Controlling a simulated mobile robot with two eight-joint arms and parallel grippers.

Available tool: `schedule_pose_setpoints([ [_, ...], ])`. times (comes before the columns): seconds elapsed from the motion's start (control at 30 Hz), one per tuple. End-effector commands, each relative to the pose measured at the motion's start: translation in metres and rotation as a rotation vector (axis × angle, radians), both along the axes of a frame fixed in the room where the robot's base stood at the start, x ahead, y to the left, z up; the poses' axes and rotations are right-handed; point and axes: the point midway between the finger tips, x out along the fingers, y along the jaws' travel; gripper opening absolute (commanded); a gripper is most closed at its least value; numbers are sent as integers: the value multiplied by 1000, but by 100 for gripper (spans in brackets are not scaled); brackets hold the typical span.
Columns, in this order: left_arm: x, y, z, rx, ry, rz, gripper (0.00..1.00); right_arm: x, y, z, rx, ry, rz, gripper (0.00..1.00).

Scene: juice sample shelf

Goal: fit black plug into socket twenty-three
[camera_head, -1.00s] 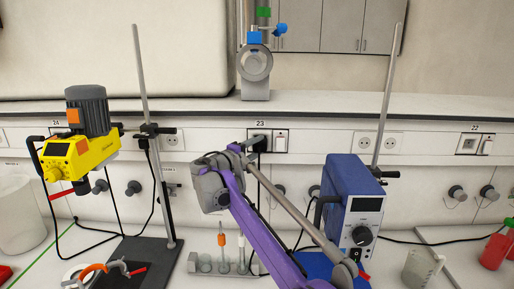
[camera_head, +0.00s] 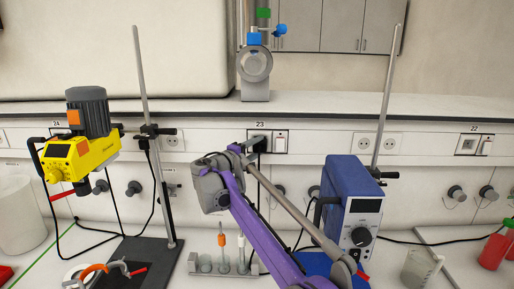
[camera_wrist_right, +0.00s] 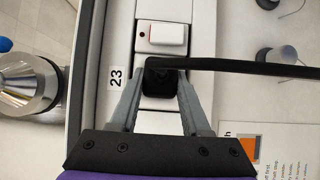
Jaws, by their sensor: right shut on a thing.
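Socket twenty-three (camera_head: 259,134) is on the wall trunking in the middle of the head view, under its "23" label. The black plug (camera_wrist_right: 160,77) shows in the right wrist view between my finger tips, over the socket beside the "23" label. Its black cable (camera_wrist_right: 240,66) runs off to the right. My right gripper (camera_wrist_right: 158,90) is shut on the plug, and it also shows at the socket in the head view (camera_head: 253,146). The plug covers the socket face, so I cannot tell how deep it sits. My left gripper is not in view.
A white switch (camera_wrist_right: 162,35) sits beside the plug. A blue power unit (camera_head: 350,190) stands right of my right arm. A yellow stirrer (camera_head: 75,155) on a stand is at left. A rack with tubes (camera_head: 222,268) stands below my arm.

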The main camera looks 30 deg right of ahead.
Motion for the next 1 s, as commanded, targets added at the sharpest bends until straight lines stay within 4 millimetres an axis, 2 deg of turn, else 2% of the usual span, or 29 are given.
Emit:
schedule_pose_setpoints([
  [0.33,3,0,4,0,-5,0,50,3,-2,2,-3,-1,1,0],
  [0.37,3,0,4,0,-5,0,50,3,-2,2,-2,-2,1,52],
  [0.53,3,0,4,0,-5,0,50,3,-2,2,-1,-2,0,82],
  [0.83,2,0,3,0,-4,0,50,3,-1,0,0,-1,1,82],
  [1.0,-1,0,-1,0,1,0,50,-4,16,-1,0,0,3,82],
])
